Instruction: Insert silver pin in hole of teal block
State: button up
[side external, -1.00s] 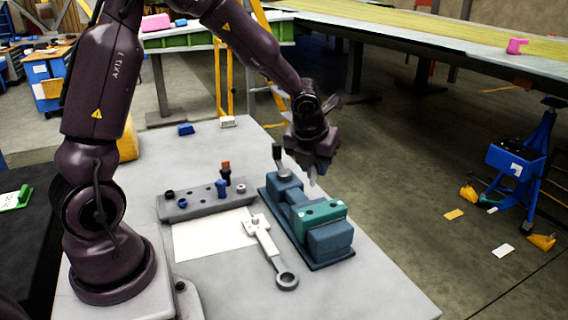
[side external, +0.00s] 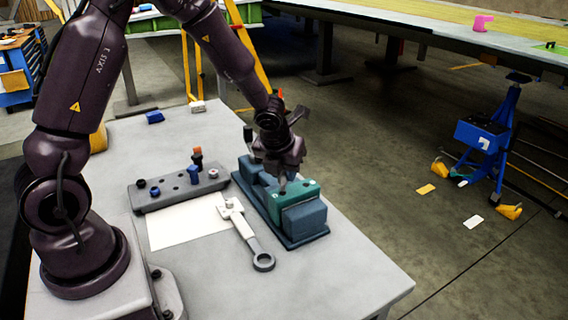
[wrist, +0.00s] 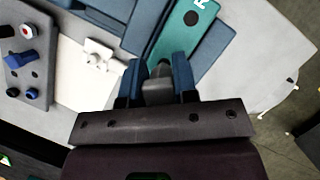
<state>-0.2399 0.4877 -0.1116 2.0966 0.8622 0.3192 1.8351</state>
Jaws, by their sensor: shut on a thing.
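The teal block (side external: 303,189) is clamped in the blue vise on the table. In the wrist view the teal block (wrist: 172,42) shows one open dark hole near its lettered end. My gripper (side external: 283,173) is right over the block's near-left end, pointing down. In the wrist view my gripper (wrist: 158,82) has its blue fingers shut on the grey silver pin (wrist: 158,88). The pin's tip is at or just above the block's other end. The fingers and pin cover the hole there, and I cannot tell whether the tip has entered it.
The blue vise (side external: 305,221) has a dark handle at its back. A grey rack (side external: 158,197) with several small pegs stands left. A white sheet (side external: 180,226) and a wrench-like tool (side external: 248,236) lie between. The table front is clear.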

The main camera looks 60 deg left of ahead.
dwell(0.6)
jog(key=shift+f, duration=1.45)
jog(key=o, duration=1)
jog(key=v, duration=1.3)
jog(key=shift+s, duration=0.1)
